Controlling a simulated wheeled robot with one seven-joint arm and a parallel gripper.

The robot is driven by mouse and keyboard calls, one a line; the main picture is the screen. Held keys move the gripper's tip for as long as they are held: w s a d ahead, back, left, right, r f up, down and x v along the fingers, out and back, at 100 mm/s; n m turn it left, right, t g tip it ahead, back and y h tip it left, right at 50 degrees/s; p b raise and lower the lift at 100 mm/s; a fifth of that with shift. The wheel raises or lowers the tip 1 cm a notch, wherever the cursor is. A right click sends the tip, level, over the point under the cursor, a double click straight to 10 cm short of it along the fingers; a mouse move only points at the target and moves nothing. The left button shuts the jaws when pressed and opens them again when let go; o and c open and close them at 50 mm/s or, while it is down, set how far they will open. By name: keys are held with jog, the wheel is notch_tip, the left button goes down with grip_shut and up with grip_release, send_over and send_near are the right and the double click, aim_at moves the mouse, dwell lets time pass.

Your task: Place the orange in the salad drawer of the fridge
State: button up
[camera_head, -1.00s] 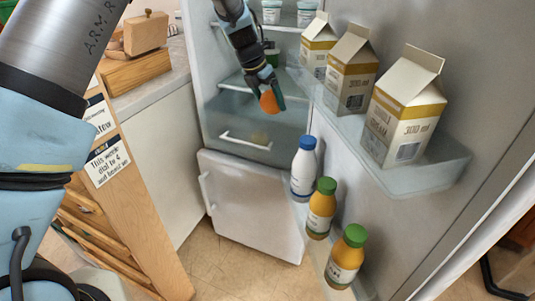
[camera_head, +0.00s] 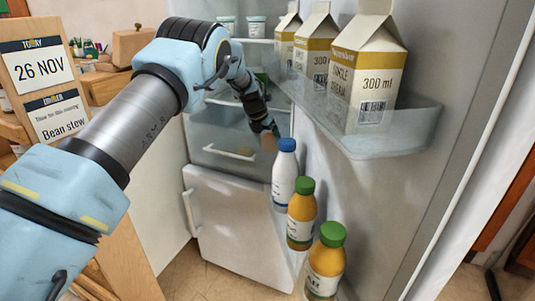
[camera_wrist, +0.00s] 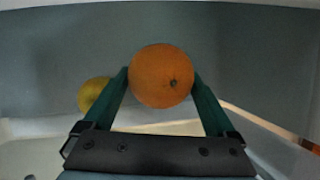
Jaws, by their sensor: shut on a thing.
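The orange (camera_wrist: 161,76) is held between the two green fingers of my gripper (camera_wrist: 163,88) in the wrist view. The salad drawer (camera_head: 212,136), with a white bar handle, is at the bottom of the fridge compartment. My gripper is at its right part; whether the orange touches the drawer floor I cannot tell. A yellow fruit (camera_wrist: 92,93) lies left of the orange in the wrist view.
The open fridge door on the right holds several cartons (camera_head: 365,75) on a clear shelf. A lower white door (camera_head: 235,230) is shut.

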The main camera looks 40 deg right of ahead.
jog(key=shift+f, duration=2.2)
jog(key=shift+f, duration=0.15)
jog(key=o, duration=1.4)
jog(key=v, duration=1.2)
